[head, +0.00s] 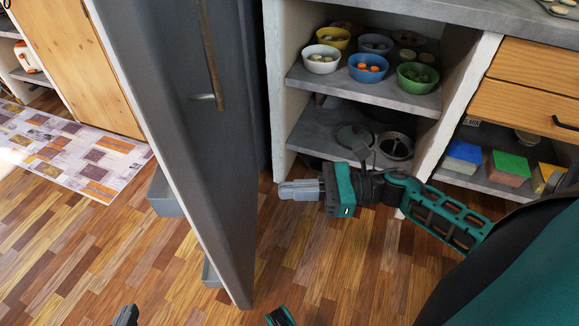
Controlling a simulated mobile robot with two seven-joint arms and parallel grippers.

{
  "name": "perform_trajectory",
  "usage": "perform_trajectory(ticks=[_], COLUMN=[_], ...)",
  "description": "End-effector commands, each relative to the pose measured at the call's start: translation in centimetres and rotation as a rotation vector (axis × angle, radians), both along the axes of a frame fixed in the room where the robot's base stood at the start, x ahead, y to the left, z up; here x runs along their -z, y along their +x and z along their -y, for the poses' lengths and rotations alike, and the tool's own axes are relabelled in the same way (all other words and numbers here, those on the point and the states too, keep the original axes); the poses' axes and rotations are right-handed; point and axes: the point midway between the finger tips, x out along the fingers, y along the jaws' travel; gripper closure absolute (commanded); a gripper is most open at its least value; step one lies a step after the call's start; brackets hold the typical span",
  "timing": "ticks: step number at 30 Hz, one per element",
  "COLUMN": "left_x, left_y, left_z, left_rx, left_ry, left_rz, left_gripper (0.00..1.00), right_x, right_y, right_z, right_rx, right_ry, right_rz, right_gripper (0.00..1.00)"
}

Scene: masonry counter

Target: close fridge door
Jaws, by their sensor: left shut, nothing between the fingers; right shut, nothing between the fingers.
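The fridge door (193,130) is a tall grey panel standing open at the left centre of the head view. Its face with the long bar handle (210,60) is turned to the right, and its pale edge runs down toward me. My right gripper (284,190) is shut and empty, just right of the door's face in the picture, with its fingers pointing at the door. I cannot tell whether they touch; a gap shows in the picture. Only a dark tip of my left gripper (125,316) shows at the bottom edge, left of the door's lower end. The fridge interior is hidden.
Grey door bins (160,193) stick out on the door's left side. Right of the door, a masonry counter (470,12) has open shelves with bowls (368,68) and pans, plus wooden drawers (530,105). A patterned rug (70,150) lies far left. The wooden floor is clear.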

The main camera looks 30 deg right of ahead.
Motion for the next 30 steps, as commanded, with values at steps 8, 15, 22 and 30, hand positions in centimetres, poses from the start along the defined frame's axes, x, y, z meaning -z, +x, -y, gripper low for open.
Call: perform_trajectory(ticks=[8,15,22,30], left_x=[0.1,0.3,0.3,0.3], left_y=[0.0,0.0,0.0,0.0], left_z=[0.0,0.0,0.0,0.0], left_rx=[0.001,0.002,0.002,0.002], left_ry=[0.0,0.0,0.0,0.0], left_rz=[0.001,-0.001,-0.002,-0.002], left_gripper=[1.0,1.0,1.0,1.0], right_x=[-0.1,0.0,0.0,0.0], right_y=[3.1,4.9,5.3,5.3], right_z=[-5.4,-8.4,-9.3,-9.3], right_rx=[0.0,0.002,0.002,0.002], right_ry=[0.006,0.005,0.004,0.004], right_rz=[0.002,-0.002,-0.002,-0.003], right_gripper=[1.0,1.0,1.0,1.0])
